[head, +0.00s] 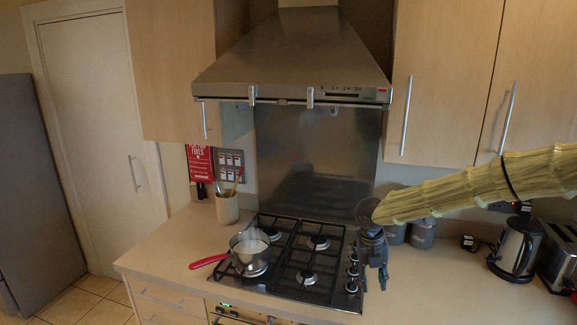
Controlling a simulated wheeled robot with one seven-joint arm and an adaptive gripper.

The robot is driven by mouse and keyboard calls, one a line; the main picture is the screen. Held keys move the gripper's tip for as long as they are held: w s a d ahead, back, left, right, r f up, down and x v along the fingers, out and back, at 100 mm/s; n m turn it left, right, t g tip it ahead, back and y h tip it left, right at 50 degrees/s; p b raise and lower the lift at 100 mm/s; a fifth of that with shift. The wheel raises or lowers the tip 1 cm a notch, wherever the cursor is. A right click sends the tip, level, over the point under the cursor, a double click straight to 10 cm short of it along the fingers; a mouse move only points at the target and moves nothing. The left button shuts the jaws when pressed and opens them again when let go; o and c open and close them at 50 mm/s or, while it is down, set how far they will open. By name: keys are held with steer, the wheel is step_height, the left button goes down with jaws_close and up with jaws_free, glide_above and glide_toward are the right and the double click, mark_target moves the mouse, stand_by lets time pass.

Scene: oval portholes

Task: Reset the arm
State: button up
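My arm (480,185), in a pale yellow ribbed cover, reaches in from the right edge of the head view. My gripper (374,270) hangs at its end, pointing down beside the right edge of the gas hob (262,289), near the knobs. The gripper is small and dark against the hob and worktop, so its fingers are hard to make out. I cannot tell whether it is open or shut, and I see no object clearly held in it.
A saucepan (250,250) with a red handle (209,261) sits on the hob's left side. A utensil pot (227,207) stands behind it. The extractor hood (295,55) hangs above. Grey canisters (422,233), a kettle (517,248) and a toaster (562,255) stand right. The front right worktop (440,290) is clear.

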steer(key=s+f+n+t+h+b, duration=0.1)
steer(key=s+f+n+b, duration=0.1)
steer(key=s+f+n, duration=0.7)
steer(key=s+f+n+t+h+b, duration=0.1)
steer(key=s+f+n+b, duration=0.2)
steer(key=f, duration=0.9)
steer(key=s+f+n+t+b, duration=0.2)
steer(key=s+f+n, duration=0.5)
steer(key=f, duration=0.4)
steer(key=s+f+n+g+y+b, duration=0.1)
steer(key=s+f+n, duration=0.2)
steer(key=s, duration=0.6)
steer(key=s+a+f+n+g+y+b, duration=0.1)
steer(key=s+f+n, duration=0.3)
steer(key=s+n, duration=0.4)
steer(key=s+f+n+g+y+b, duration=0.1)
steer(key=s+f+n+g+b, duration=0.1)
steer(key=s+n, duration=0.4)
steer(key=s+f, duration=0.1)
steer(key=s, duration=0.4)
steer(key=shift+s+a+f+y+b, duration=0.25)
steer(key=shift+a+f+y+b, duration=0.05)
steer(key=shift+a+y+b, duration=0.1)
steer(key=shift+w, duration=0.15)
steer(key=shift+c, duration=0.3)
